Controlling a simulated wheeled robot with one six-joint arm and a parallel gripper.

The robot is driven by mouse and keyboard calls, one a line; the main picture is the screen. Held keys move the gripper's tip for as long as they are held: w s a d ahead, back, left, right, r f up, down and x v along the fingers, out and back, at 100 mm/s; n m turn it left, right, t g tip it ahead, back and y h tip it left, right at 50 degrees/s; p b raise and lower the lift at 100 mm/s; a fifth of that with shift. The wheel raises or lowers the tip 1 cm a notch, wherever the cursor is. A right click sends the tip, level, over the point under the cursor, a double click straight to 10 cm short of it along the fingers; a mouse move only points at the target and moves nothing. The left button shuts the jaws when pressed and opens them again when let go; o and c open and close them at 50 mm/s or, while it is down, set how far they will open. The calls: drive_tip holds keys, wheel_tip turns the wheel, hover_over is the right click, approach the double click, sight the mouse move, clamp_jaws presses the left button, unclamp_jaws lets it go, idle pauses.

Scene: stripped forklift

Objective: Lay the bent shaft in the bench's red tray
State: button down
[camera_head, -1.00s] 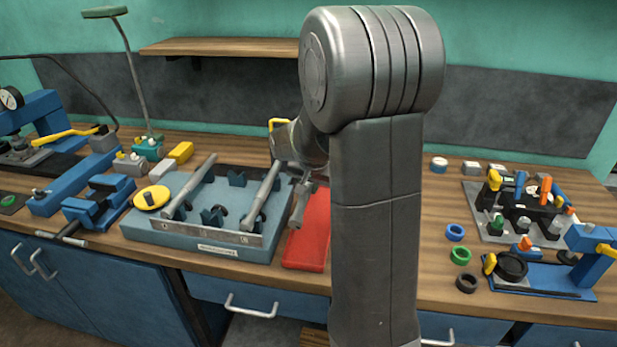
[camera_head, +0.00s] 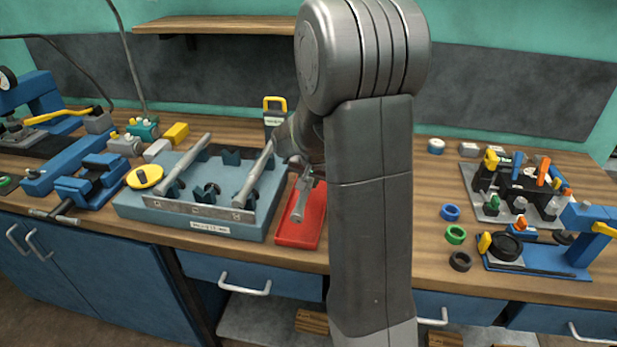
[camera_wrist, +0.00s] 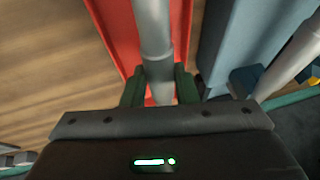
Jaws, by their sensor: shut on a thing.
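My gripper (camera_head: 308,178) is shut on a grey metal shaft (camera_head: 299,205) and holds it over the red tray (camera_head: 313,236) on the bench. In the wrist view the green fingers (camera_wrist: 158,88) close on both sides of the shaft (camera_wrist: 153,35), which lies lengthwise over the red tray (camera_wrist: 118,42). I cannot tell whether the shaft touches the tray floor. No bend shows clearly in the visible part. My arm hides the tray's right side in the head view.
Left of the tray, a blue-grey fixture (camera_head: 200,224) bears two other shafts, one (camera_head: 255,175) close to my gripper. A black box with a yellow handle (camera_head: 274,112) stands behind. Coloured rings (camera_head: 456,234) and a small assembly board (camera_head: 487,205) lie right of my arm.

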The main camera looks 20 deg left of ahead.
drive_tip(key=shift+f+b, duration=1.7)
drive_tip(key=shift+f, duration=0.5)
drive_tip(key=c, duration=1.1)
unclamp_jaws()
drive_tip(key=o, duration=0.6)
drive_tip(key=shift+s+f, duration=0.1)
drive_tip(key=shift+r+p, duration=2.65)
drive_tip(key=shift+r, duration=1.45)
drive_tip(key=shift+f, duration=0.1)
